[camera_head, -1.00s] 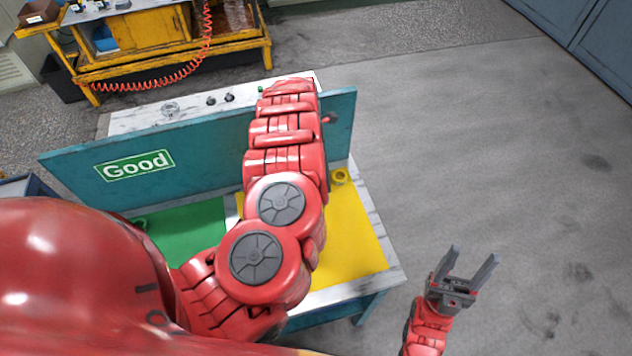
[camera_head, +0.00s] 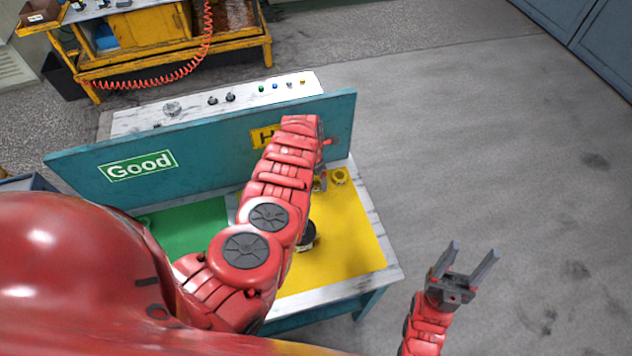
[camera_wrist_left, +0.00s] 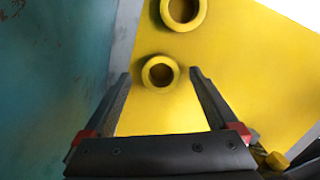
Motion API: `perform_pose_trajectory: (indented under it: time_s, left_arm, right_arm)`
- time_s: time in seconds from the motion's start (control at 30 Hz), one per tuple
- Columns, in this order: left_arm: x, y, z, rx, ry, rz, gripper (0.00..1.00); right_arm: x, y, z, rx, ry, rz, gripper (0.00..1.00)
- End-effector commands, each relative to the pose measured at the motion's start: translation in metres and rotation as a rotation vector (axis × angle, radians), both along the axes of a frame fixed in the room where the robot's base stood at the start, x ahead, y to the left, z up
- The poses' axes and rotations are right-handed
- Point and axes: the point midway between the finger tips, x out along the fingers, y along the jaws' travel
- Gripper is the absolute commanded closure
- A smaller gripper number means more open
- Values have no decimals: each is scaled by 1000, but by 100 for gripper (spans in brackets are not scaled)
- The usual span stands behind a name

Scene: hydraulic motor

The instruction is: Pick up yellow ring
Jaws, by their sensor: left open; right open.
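Two yellow rings stand out on the yellow mat in the left wrist view: a nearer one (camera_wrist_left: 160,87) and a larger-looking one (camera_wrist_left: 183,27) at the top edge. A yellow ring (camera_head: 340,182) also shows in the head view near the mat's back right corner. My left gripper (camera_head: 320,182) is mostly hidden behind its own arm in the head view. The left wrist view shows it open and empty, its fingertips either side of the nearer ring in the picture; contact cannot be told. My right gripper (camera_head: 465,268) is open and empty, right of the table.
The teal panel (camera_head: 210,150) stands upright behind the mats. The green mat (camera_head: 195,228) is left of the yellow mat (camera_head: 350,240). A dark round part (camera_head: 308,237) sits on the yellow mat, partly hidden by my arm. Floor to the right is clear.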

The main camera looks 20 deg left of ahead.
Motion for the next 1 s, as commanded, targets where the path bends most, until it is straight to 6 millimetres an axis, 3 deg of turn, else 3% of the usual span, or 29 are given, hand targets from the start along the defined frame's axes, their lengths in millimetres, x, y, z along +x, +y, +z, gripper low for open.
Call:
perform_pose_trajectory:
  time_s: [0.4, 0.87, 1.0]
  left_arm:
    - [0, -1, -8, -2, 0, 1, 9]
    - [0, -1, -7, -2, 1, 1, 92]
    - [0, -1, -7, -2, 1, 2, 95]
  right_arm:
    - [0, 0, -2, 0, 0, 0, 40]
    - [0, 0, -2, 0, 0, 0, 40]
    - [0, 0, -2, 0, -1, 0, 40]
